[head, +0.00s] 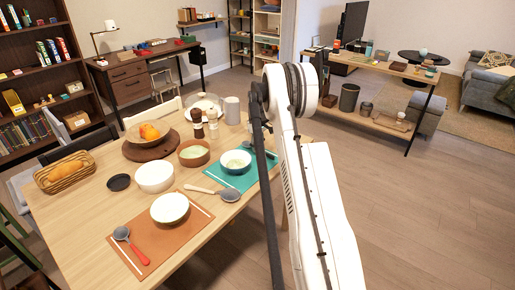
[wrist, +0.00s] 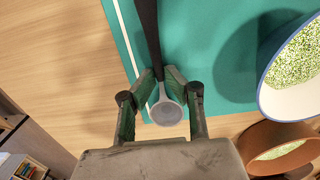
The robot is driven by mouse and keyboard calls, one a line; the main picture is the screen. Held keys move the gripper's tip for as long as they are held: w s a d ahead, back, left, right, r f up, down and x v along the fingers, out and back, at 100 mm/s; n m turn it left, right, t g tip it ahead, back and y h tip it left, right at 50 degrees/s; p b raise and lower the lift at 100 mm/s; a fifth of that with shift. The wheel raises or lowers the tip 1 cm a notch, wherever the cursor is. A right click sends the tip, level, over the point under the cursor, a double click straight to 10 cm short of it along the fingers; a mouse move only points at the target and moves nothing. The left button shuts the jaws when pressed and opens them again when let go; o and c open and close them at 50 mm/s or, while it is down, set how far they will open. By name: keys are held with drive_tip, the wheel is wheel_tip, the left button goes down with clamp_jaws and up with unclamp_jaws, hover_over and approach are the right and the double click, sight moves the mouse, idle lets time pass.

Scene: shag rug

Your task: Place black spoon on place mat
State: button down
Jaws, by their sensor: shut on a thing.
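A black spoon with a dark handle and grey bowl (wrist: 166,113) is pinched between the fingertips of my gripper (wrist: 160,82) in the wrist view. The handle runs toward the top of the picture. Below it is the teal place mat (wrist: 200,45) with a white stripe near its edge. I cannot tell whether the spoon touches the mat. In the head view the teal mat (head: 262,173) lies at the table's right side, partly behind my arm.
A blue-white bowl (wrist: 300,65) stands on the teal mat, with a brown bowl (wrist: 285,150) near it. A wooden-handled utensil (head: 205,190) lies between the teal mat and the orange mat (head: 132,226). A white bowl (head: 170,208) and red spoon (head: 130,244) rest on the orange mat.

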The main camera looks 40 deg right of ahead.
drive_tip(key=shift+f, duration=0.2)
drive_tip(key=c, duration=1.8)
unclamp_jaws()
drive_tip(key=shift+o, duration=0.2)
drive_tip(key=shift+r, duration=0.1)
